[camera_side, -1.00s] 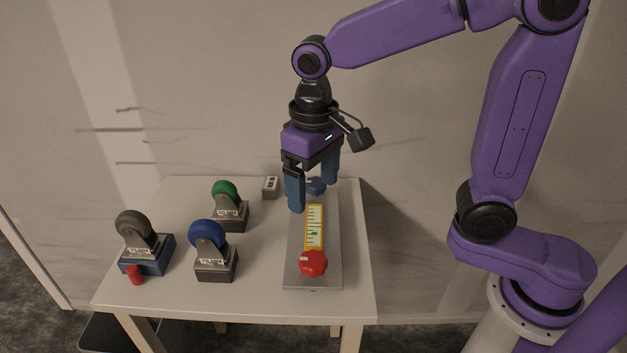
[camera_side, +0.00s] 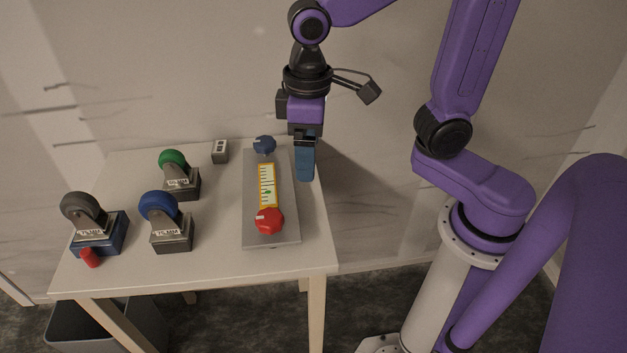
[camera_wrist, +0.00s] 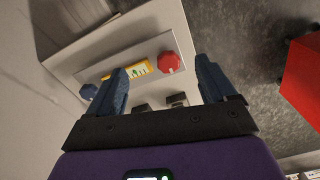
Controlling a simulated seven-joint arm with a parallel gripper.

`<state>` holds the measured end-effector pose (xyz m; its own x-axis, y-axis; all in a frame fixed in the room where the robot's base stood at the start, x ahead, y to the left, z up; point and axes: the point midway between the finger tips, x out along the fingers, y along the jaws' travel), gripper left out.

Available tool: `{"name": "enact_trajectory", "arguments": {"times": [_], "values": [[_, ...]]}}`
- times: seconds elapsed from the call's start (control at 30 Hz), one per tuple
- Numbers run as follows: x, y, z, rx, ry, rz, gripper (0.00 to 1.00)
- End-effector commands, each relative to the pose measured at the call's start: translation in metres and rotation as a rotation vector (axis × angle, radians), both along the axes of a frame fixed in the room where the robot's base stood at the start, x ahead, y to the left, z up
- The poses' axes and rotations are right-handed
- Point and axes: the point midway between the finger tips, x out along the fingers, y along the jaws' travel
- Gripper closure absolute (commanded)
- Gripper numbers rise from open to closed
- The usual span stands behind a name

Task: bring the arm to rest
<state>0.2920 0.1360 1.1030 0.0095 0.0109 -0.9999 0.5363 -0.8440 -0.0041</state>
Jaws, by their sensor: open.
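My gripper (camera_side: 305,165) is open and empty. In the side view it hangs by the right edge of the grey plate (camera_side: 284,230), with its fingers pointing down and seen nearly edge-on. The plate carries a blue knob (camera_side: 264,145), a yellow-edged scale (camera_side: 267,186) and a red knob (camera_side: 269,221). In the wrist view, both fingers are spread (camera_wrist: 160,66) with nothing between them. The red knob (camera_wrist: 169,62) and blue knob (camera_wrist: 88,91) show beyond them. I cannot tell the exact gap between fingertips and tabletop.
Casters with green (camera_side: 172,158), blue (camera_side: 158,206) and grey (camera_side: 82,207) wheels stand on the table's left. A red cylinder (camera_side: 90,257) lies by the grey one. A small grey block (camera_side: 220,151) is at the back. A red box (camera_wrist: 303,78) shows in the wrist view.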

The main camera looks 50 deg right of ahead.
Motion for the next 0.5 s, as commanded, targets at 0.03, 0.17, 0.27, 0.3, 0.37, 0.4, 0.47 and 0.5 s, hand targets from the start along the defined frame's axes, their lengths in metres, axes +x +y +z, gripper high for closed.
{"name": "enact_trajectory", "arguments": {"times": [0.03,0.17,0.27,0.3,0.37,0.4,0.47,0.5], "values": [[-0.008,-0.007,-0.002,0.001,-0.001,0.035,0.16],[-0.027,-0.02,-0.007,0.002,-0.003,0.124,0.16],[-0.043,-0.031,-0.011,0.003,-0.005,0.193,0.16],[-0.049,-0.036,-0.013,0.003,-0.005,0.219,0.16],[-0.059,-0.042,-0.015,0.004,-0.006,0.261,0.16],[-0.066,-0.046,-0.017,0.006,-0.007,0.288,0.16],[-0.076,-0.053,-0.019,0.007,-0.008,0.33,0.16],[-0.083,-0.057,-0.021,0.007,-0.008,0.356,0.16]]}}
